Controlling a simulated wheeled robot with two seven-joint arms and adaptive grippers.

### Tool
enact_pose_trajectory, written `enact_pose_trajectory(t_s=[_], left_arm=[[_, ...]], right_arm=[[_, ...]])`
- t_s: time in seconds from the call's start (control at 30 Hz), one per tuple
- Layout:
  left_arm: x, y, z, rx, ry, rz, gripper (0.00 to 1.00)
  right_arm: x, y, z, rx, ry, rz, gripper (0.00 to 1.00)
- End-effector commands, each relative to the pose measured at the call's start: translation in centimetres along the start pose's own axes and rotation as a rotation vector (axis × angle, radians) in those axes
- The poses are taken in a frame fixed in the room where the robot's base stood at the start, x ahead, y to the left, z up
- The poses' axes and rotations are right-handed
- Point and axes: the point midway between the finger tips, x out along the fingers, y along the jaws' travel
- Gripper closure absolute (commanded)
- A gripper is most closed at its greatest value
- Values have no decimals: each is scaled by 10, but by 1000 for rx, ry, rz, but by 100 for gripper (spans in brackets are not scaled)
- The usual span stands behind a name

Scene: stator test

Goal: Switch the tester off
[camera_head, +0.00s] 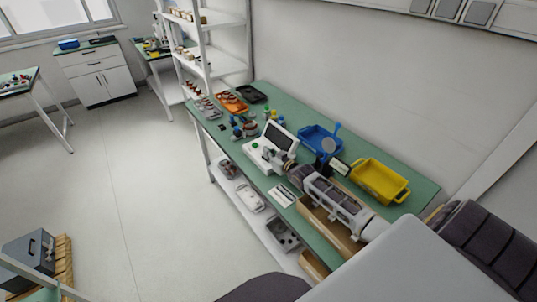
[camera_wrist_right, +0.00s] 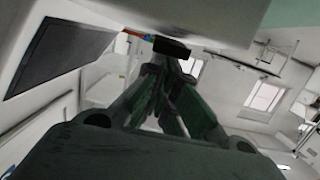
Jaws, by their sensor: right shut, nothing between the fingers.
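The tester (camera_head: 256,158) is a white box with a tilted dark screen (camera_head: 279,137), standing on the green bench. My right gripper (camera_head: 272,152) is at the tester, beside the screen, with its arm coming from the lower right. In the right wrist view the gripper (camera_wrist_right: 165,58) is shut and empty. Its fingertips are close to a small black block (camera_wrist_right: 172,47) beside the white housing; I cannot tell if they touch it. The dark screen also shows there (camera_wrist_right: 55,62). The switch's position cannot be made out. My left gripper is not in view.
A blue tray (camera_head: 318,139) and a yellow tray (camera_head: 380,180) stand behind my right arm. Coloured parts and an orange tray (camera_head: 231,103) lie further left. A white shelf unit (camera_head: 210,50) stands behind.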

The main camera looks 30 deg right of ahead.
Motion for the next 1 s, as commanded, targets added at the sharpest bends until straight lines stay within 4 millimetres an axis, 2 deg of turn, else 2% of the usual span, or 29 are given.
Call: enact_pose_trajectory(t_s=[0.6,1.0], left_arm=[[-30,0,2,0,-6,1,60],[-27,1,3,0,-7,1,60]], right_arm=[[3,-2,-40,0,3,-1,100],[-24,-2,-41,-1,2,-1,100]])
